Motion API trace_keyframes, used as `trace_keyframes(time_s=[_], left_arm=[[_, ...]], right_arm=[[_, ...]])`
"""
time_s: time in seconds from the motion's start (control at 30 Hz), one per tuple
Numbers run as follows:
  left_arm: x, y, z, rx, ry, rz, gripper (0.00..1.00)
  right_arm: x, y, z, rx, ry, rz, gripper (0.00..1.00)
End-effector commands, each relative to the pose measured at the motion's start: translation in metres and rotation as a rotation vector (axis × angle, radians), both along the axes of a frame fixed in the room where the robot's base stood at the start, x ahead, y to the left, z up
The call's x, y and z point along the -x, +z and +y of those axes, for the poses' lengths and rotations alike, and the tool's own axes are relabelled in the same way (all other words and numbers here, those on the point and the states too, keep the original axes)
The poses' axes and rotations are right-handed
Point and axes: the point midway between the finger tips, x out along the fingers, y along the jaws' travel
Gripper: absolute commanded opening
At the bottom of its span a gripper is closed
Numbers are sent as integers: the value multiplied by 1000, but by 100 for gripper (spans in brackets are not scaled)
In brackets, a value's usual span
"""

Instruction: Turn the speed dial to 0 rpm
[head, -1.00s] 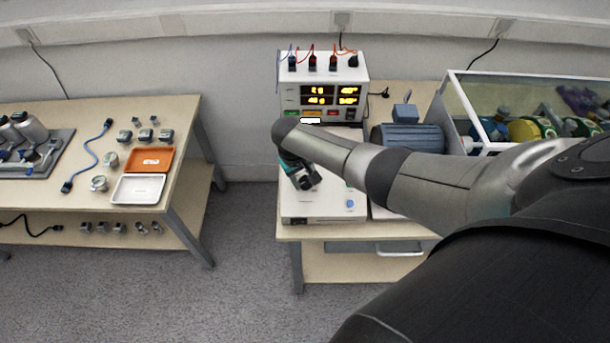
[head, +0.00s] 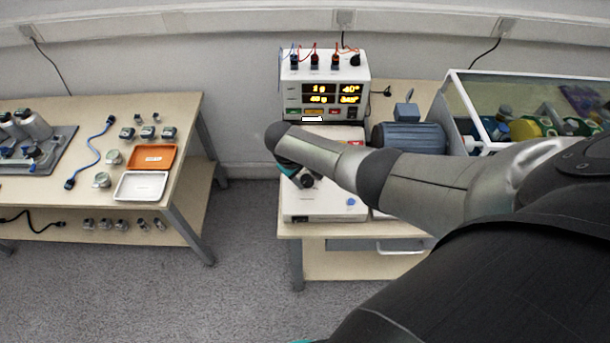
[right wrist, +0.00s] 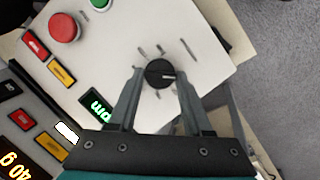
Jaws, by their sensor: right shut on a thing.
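The speed dial (right wrist: 160,74) is a round black knob with a white pointer line on the white control box (head: 325,208). Tick marks surround it in the right wrist view, where its pointer line points right. My right gripper (right wrist: 160,79) is shut on the dial, one finger on each side. In the head view my right gripper (head: 302,178) is low over the box, partly hidden by its own arm. A green lit display (right wrist: 97,104) reads "rpm"; its number is hidden. My left gripper is not in view.
A red round button (right wrist: 64,28) and a green button (right wrist: 100,3) are on the same box. A meter (head: 324,86) with lit readouts stands behind it. A blue motor (head: 408,137) and a glass-sided case (head: 459,92) are to the right. A second table (head: 92,188) stands left.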

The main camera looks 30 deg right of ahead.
Motion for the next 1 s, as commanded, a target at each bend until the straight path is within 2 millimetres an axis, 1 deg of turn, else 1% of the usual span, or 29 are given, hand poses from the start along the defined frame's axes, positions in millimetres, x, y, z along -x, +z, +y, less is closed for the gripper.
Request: trace_keyframes(time_s=[0.07,0.1,0.33,0.67,0.77,1.0], left_arm=[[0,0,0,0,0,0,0],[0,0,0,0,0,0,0],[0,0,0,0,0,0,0],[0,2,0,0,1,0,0],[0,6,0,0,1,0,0],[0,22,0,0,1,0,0]], right_arm=[[1,-1,1,0,2,3,0],[1,-1,1,0,2,3,53],[1,-1,0,-1,1,1,79],[0,3,1,-1,0,-1,79],[1,10,3,-2,0,0,79],[3,45,14,-1,2,-1,79]])
